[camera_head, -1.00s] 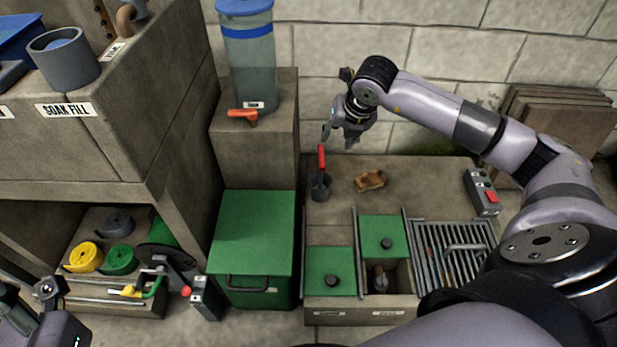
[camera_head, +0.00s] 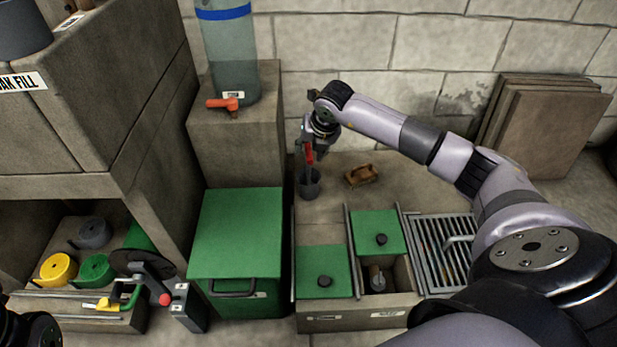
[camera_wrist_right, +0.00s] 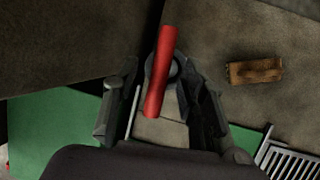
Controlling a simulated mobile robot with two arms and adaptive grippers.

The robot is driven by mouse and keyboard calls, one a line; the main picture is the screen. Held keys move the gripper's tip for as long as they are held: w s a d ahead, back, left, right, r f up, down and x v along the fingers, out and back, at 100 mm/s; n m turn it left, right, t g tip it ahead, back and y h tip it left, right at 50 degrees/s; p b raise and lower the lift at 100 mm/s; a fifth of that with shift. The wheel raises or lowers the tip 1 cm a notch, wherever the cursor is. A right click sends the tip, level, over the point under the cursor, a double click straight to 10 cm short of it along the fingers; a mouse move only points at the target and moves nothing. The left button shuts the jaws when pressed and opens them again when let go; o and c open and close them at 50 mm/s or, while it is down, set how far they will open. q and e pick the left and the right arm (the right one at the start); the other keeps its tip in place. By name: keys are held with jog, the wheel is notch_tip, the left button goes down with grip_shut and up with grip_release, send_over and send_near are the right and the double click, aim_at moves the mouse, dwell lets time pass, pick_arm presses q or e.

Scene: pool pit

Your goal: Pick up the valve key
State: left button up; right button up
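The valve key is most likely the red-handled tool (camera_head: 309,154) standing upright in a small grey cup (camera_head: 311,188) on the stone ledge; its lower end is hidden in the cup. My right gripper (camera_head: 312,146) is over the cup, at the red handle. In the right wrist view the red handle (camera_wrist_right: 160,75) lies between the two fingers of the right gripper (camera_wrist_right: 163,105), with gaps on both sides. The right gripper is open and holds nothing. Only a dark piece of my left arm shows at the bottom left corner; the left gripper is out of view.
A brown brush-like block (camera_head: 361,176) lies right of the cup. Green lids (camera_head: 376,232) and a metal grate (camera_head: 440,255) are in front. A green bin (camera_head: 237,235) stands to the left, below a clear cylinder (camera_head: 232,60) on a stone block. Boards (camera_head: 548,125) lean at the right.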

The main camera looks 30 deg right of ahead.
jog(key=shift+x, duration=0.8)
jog(key=shift+c, duration=0.3)
jog(key=shift+s, duration=0.1)
grip_shut()
